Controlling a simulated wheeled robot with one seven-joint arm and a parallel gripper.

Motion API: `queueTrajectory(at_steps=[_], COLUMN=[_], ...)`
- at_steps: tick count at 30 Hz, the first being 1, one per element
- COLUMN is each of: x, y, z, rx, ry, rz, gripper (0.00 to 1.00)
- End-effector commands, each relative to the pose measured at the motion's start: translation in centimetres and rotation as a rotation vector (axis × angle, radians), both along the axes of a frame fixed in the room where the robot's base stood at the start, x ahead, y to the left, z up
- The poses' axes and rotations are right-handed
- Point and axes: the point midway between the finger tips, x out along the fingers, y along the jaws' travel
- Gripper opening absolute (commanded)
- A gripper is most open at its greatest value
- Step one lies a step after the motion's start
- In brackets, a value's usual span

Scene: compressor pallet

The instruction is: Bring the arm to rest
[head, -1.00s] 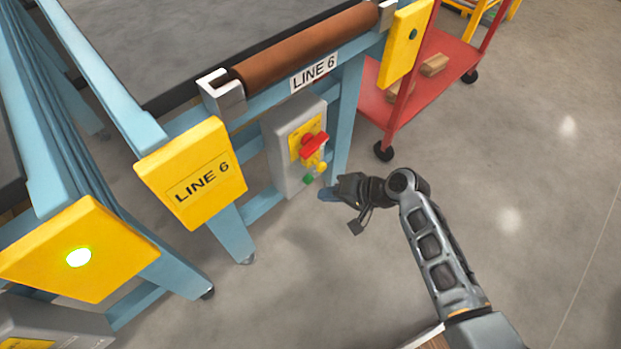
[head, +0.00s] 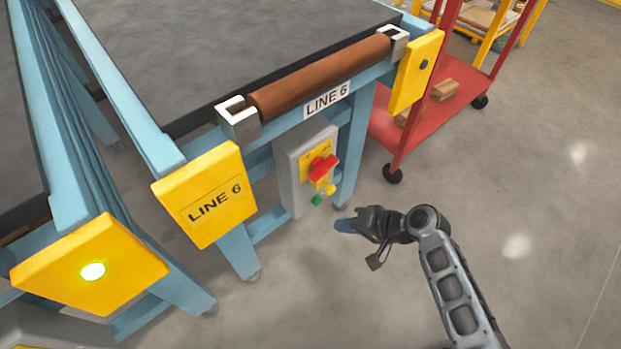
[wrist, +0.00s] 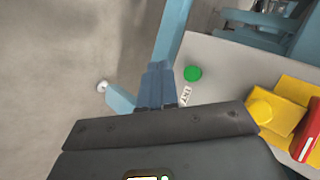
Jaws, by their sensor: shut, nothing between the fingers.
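My gripper (head: 346,226) is at the lower middle of the head view, with its blue fingertips pointing left. It is shut and empty. It is in front of and a little below the grey control box (head: 290,176), apart from it. In the wrist view the closed blue fingers (wrist: 157,86) show at the centre, beside the box face with its green button (wrist: 192,73). The box carries a red switch handle (head: 324,168) on a yellow plate, and the green button also shows in the head view (head: 316,200).
The box hangs under the LINE 6 conveyor (head: 328,101) with blue legs. A yellow LINE 6 panel (head: 206,195) and another with a lit lamp (head: 92,272) stand left. A red cart (head: 436,117) is at the back right. The floor (head: 560,235) at right is clear.

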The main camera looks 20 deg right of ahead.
Motion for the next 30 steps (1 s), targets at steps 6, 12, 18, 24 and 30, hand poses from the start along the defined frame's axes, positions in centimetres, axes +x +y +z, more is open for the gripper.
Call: queueTrajectory(at_steps=[6,12,18,24,30], x=[-0.1,-3.4,-10.5,-17.1,-22.8], y=[0.0,-0.8,-2.4,-3.2,-3.0], z=[0.0,-1.1,-1.2,1.8,7.4], rx=[-0.002,-0.095,-0.314,-0.522,-0.696], ry=[0.000,-0.011,-0.078,-0.187,-0.325], rz=[0.000,-0.021,-0.051,-0.054,-0.035], gripper=[0.00,0.00,0.00,0.00,0.00])
